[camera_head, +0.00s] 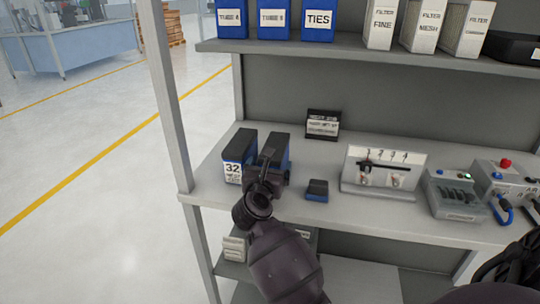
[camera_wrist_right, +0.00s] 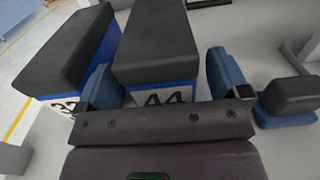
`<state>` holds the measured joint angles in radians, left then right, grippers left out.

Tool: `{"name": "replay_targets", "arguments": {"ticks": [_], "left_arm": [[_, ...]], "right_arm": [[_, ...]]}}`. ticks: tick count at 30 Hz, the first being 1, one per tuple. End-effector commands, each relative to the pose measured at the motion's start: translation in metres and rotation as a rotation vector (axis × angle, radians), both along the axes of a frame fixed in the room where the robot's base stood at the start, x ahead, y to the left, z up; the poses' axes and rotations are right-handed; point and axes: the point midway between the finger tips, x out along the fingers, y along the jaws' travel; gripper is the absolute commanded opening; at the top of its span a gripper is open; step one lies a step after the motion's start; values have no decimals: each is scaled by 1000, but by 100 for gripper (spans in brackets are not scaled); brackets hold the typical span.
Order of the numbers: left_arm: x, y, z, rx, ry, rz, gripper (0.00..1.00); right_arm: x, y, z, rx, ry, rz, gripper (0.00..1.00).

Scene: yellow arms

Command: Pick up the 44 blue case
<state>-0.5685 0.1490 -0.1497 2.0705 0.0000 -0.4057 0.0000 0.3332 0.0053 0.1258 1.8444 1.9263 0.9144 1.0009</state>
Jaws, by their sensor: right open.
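The 44 blue case (camera_head: 277,145) stands upright on the shelf's left part. It is blue with a black lid; my gripper partly covers it in the head view. In the right wrist view the 44 case (camera_wrist_right: 155,45) shows its white label, partly hidden by my gripper's body. My right gripper (camera_head: 268,172) is open, with one blue-padded finger on each side of the 44 case in the right wrist view (camera_wrist_right: 163,78). I cannot tell whether the pads touch it. My left gripper is not in view.
The 32 blue case (camera_head: 238,153) stands close to the left of the 44 case. A small blue box with a black top (camera_head: 317,190) lies to the right. A switch panel (camera_head: 383,170) stands farther right. The upper shelf (camera_head: 350,52) holds labelled boxes.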

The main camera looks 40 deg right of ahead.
Motion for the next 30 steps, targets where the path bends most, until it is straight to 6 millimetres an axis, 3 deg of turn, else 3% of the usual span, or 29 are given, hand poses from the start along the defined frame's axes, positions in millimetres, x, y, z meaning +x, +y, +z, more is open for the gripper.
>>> {"name": "replay_targets", "arguments": {"ticks": [8, 22, 30], "left_arm": [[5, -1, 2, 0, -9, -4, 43], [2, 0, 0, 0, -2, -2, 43], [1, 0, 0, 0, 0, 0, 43]], "right_arm": [[-1, -4, -1, 1, 1, 0, 94], [-1, -4, 0, 1, 1, 0, 26], [-1, -4, 3, 0, -3, 0, 26]]}}
